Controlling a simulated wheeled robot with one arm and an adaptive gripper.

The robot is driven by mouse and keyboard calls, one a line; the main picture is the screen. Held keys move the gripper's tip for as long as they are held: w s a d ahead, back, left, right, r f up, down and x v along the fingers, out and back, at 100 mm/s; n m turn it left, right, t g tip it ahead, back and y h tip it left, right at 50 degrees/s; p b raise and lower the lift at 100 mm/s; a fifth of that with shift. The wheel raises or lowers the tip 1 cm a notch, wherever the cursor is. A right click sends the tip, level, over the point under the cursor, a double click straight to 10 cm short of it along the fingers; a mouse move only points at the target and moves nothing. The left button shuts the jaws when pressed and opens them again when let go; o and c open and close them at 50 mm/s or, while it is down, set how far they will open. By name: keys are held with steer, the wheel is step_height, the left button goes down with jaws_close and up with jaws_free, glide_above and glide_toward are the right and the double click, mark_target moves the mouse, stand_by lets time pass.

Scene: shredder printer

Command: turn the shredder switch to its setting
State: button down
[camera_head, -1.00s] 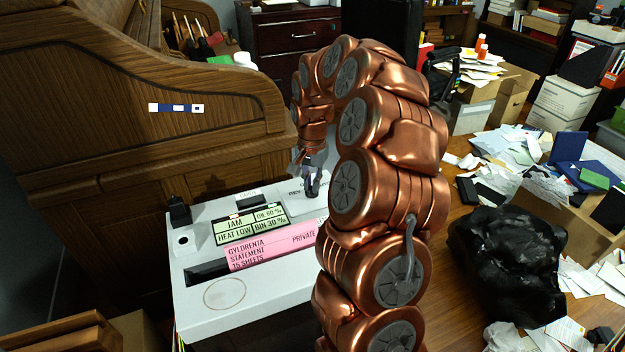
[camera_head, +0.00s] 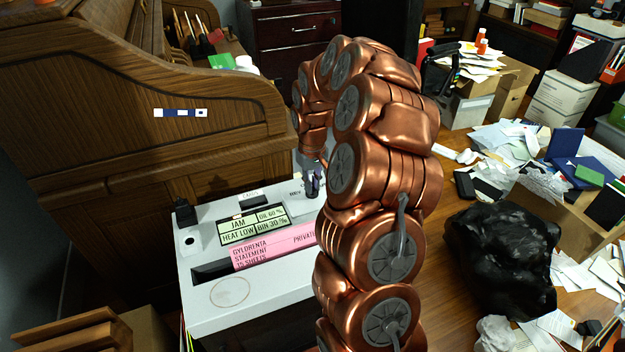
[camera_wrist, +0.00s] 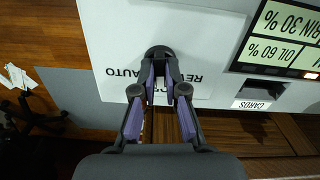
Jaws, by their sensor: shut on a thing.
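The white shredder (camera_head: 270,297) stands beside the wooden desk, with a lit display (camera_head: 253,226) reading JAM, HEAT LOW, OIL 60 % and BIN 30 %. My gripper (camera_head: 312,184) reaches down to the far right part of its top. In the wrist view my gripper (camera_wrist: 161,92) has its purple-lined fingers closed around the dark round switch (camera_wrist: 158,53). The labels AUTO and REV show beside the switch; another label between the fingers is mostly hidden. The fingers hide part of the switch, and I cannot tell exactly where it points.
A pink sheet (camera_head: 272,246) marked PRIVATE lies at the shredder's slot. A dark CARDS slot (camera_wrist: 262,90) is near the display. The wooden roll-top desk (camera_head: 120,140) rises behind the shredder.

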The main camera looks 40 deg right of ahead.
steer(key=n+p, duration=0.2)
steer(key=n, duration=0.3)
steer(key=shift+s+r+n, duration=0.1)
steer(key=shift+n, duration=0.2)
steer(key=n+p, duration=0.2)
steer(key=n, duration=0.2)
steer(key=shift+n, duration=0.4)
steer(key=c, duration=1.2)
jaws_free()
step_height(320, 180, up, 12)
steer(key=shift+f, duration=0.1)
